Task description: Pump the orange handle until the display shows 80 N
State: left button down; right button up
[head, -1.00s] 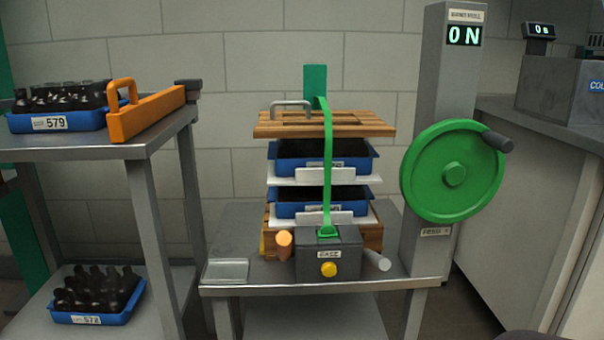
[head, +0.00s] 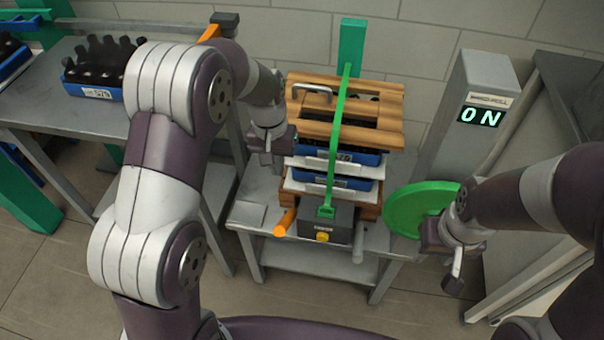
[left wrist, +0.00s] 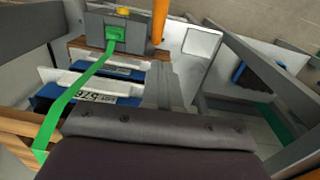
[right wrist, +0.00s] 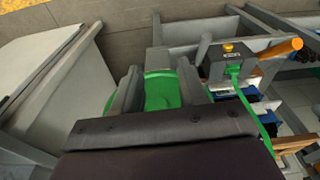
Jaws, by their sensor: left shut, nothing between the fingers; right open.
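The orange handle (head: 286,221) sticks out at the left front of the grey pump box (head: 328,220); it also shows in the left wrist view (left wrist: 160,22). The display (head: 481,116) on the grey column reads 0 N. My left gripper (head: 267,156) is shut and empty, beside the left of the tray stack, above and behind the orange handle and apart from it. My right gripper (head: 453,278) is open by the green wheel (head: 408,208). The wheel shows between its fingers in the right wrist view (right wrist: 160,92).
A green strap (head: 337,140) runs over the wooden slatted lid (head: 390,92) and stacked blue trays (head: 366,160). A yellow button (head: 322,237) is on the pump box. A side table (head: 40,98) at left bears a bottle tray (head: 103,94). A grey counter stands right.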

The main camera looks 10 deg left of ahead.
pick_arm(q)
send_near(283, 220)
notch_tip(283, 220, down, 3)
jog(key=w, duration=0.3)
jog(key=shift+s+d+f+b, duration=0.1)
jog(key=shift+s+f+b, duration=0.3)
jog(key=shift+s+f, duration=1)
jog(key=shift+s, duration=0.1)
pick_arm(e)
jog(key=shift+s+a+f, duration=0.15)
jog(key=shift+s+f, duration=0.05)
jog(key=shift+f, duration=0.2)
